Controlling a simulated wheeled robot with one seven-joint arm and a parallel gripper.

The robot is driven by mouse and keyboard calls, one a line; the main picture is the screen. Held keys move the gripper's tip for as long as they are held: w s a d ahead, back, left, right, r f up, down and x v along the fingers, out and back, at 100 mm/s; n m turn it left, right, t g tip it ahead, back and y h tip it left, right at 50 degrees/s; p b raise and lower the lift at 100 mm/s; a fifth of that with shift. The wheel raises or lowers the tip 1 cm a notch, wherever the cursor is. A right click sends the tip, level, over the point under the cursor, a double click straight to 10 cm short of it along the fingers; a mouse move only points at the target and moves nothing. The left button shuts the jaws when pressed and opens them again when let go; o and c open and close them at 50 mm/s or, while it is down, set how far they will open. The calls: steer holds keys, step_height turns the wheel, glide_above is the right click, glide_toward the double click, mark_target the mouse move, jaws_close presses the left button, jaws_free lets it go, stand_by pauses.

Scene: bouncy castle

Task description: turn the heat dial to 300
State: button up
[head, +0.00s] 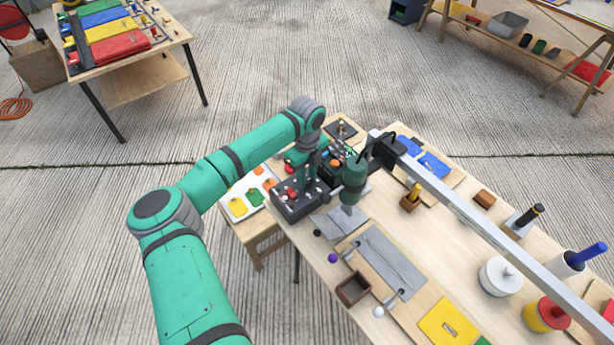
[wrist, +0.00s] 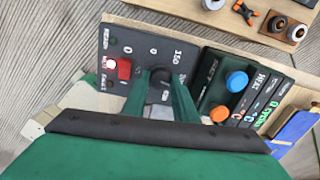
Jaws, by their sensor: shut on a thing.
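The heat dial (wrist: 160,74) is a small dark round knob on a black control panel (wrist: 137,45), seen in the wrist view. My gripper (wrist: 160,84) has its two green fingers shut on the dial, one on each side. White marks stand around it: 0 at the upper left and 150 at the upper right. A smaller mark close to the right finger is hard to read. The dial's pointer is hidden or too dark to see. In the head view my gripper (head: 312,176) reaches down at the black control box (head: 292,208), and the dial itself cannot be made out.
To the right is a box with a blue button (wrist: 237,81) and an orange button (wrist: 219,113). A green hanging tool (head: 353,180) and a metal rail (head: 470,215) are close by my arm.

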mark_target(307, 180)
steer(key=shift+a+n, duration=0.1)
steer(key=shift+n, duration=0.8)
steer(key=shift+w, duration=0.1)
steer(key=o, duration=1)
steer(key=shift+o, duration=0.2)
step_height(307, 180, up, 11)
steer(key=shift+f, duration=0.1)
